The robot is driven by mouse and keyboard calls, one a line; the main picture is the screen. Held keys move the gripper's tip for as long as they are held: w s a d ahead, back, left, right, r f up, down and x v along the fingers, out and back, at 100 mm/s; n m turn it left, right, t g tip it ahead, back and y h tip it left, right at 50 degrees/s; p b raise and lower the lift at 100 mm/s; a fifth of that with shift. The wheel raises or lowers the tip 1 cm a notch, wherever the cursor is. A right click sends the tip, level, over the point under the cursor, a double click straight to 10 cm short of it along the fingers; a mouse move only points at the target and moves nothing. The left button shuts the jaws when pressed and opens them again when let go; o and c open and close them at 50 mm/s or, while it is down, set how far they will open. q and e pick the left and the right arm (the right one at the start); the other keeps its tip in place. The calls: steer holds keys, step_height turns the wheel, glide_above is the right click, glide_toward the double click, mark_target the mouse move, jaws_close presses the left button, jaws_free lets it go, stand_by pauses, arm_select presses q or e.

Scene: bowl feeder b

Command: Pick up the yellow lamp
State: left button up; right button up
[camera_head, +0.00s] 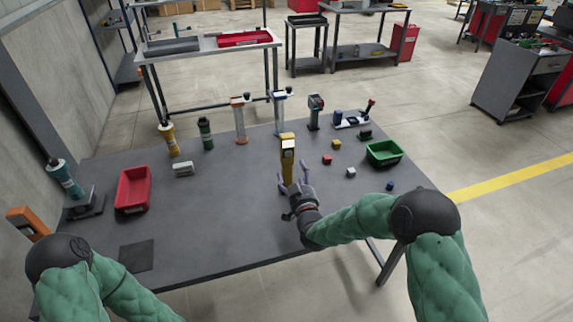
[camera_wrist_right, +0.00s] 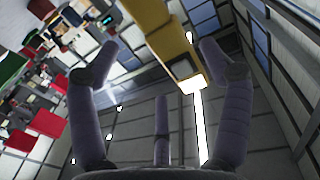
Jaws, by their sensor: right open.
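The yellow lamp (camera_head: 287,148) stands upright near the middle of the dark table, with a pale patch on its front. My right gripper (camera_head: 293,180) is open and empty at the lamp's near side, its fingers pointing toward it. The lamp's base is partly hidden by the gripper. In the right wrist view, the yellow lamp (camera_wrist_right: 165,35) shows between and beyond the spread fingertips of the gripper (camera_wrist_right: 158,50); I cannot tell whether they touch it. My left gripper is out of view.
A red bin (camera_head: 133,190) is at left and a green bin (camera_head: 384,153) at right. Small cubes, including a red one (camera_head: 327,160), lie right of the lamp. Several tall tools, including an orange-handled one (camera_head: 239,122), stand behind.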

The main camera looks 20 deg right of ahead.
mark_target(290, 174)
step_height(290, 174, down, 5)
steer(key=shift+w+f+b, duration=0.1)
steer(key=shift+f+b, duration=0.1)
steer(key=shift+b, duration=0.55)
steer(key=w+b, duration=0.1)
steer(key=w, duration=0.2)
steer(key=w+b, duration=0.1)
steer(key=w, duration=0.2)
steer(key=shift+w+d, duration=0.2)
steer(key=shift+w, duration=0.15)
steer(key=shift+w+r, duration=0.1)
steer(key=shift+w, duration=0.25)
steer(key=c, duration=1.5)
steer(key=shift+r, duration=0.1)
